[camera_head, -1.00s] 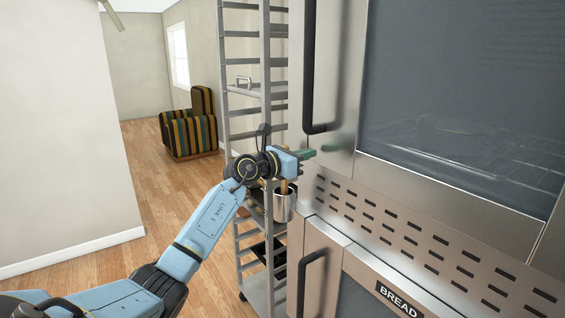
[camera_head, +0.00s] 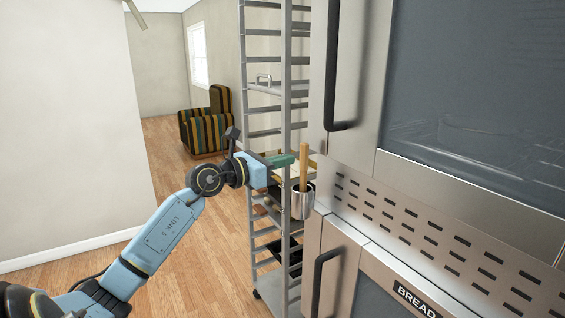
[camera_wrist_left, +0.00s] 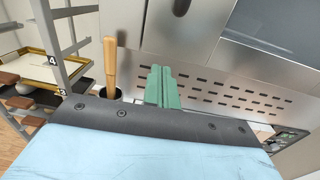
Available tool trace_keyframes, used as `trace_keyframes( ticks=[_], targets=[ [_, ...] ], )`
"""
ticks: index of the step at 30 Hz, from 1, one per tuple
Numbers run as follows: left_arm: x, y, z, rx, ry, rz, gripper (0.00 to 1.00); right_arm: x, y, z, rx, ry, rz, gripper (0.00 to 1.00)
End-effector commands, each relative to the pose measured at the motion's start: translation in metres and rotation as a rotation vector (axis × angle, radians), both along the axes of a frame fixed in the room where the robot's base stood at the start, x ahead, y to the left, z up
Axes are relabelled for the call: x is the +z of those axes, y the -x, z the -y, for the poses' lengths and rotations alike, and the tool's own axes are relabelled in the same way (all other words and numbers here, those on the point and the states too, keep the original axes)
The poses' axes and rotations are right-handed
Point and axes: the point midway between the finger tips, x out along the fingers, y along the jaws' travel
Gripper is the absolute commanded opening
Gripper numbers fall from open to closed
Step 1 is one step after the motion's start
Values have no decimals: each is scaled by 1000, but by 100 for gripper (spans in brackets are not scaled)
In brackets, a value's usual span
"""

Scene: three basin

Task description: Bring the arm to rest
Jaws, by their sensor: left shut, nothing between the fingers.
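My left arm comes in from the lower left of the head view, blue with dark joints. Its left gripper (camera_head: 283,160) has green fingers that are shut and empty. The fingers also show in the left wrist view (camera_wrist_left: 162,88), pressed together with nothing between them. They point toward the steel oven front and look apart from it. My right gripper is not in view.
A metal pot (camera_head: 303,203) with a wooden handle (camera_head: 303,165) stands close beside the left gripper. A tall rack (camera_head: 285,100) with trays is behind it. The steel oven (camera_head: 345,210) with black handles fills the right. A striped armchair (camera_head: 207,125) stands far back on open wooden floor.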

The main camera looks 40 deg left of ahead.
Motion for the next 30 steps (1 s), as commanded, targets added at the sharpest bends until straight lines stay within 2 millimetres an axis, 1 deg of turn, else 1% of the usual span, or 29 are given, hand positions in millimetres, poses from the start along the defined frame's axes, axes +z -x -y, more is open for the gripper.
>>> trace_keyframes(
  ticks=[13,15,17,20,21,23,24,25,26,27,29,30],
  targets=[
    [0,0,0,0,2,-1,0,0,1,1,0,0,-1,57],
    [-7,-2,0,-3,29,-10,0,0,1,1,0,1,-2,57],
    [-23,-5,0,-8,95,-31,0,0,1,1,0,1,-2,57],
    [-72,-11,1,-12,310,-99,0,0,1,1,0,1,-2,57],
    [-99,-12,1,-6,428,-133,0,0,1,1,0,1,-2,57],
    [-144,-13,1,18,620,-189,0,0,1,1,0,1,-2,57],
    [-176,-11,1,44,750,-228,0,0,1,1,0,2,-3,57],
    [-198,-9,1,68,841,-252,0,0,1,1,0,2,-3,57],
    [-222,-5,2,96,930,-279,0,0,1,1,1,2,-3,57],
    [-252,0,2,136,1042,-310,0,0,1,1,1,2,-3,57],
    [-297,11,5,206,1202,-355,0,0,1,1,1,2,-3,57],
    [-327,21,7,257,1299,-384,0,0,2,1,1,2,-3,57]
  ],
)
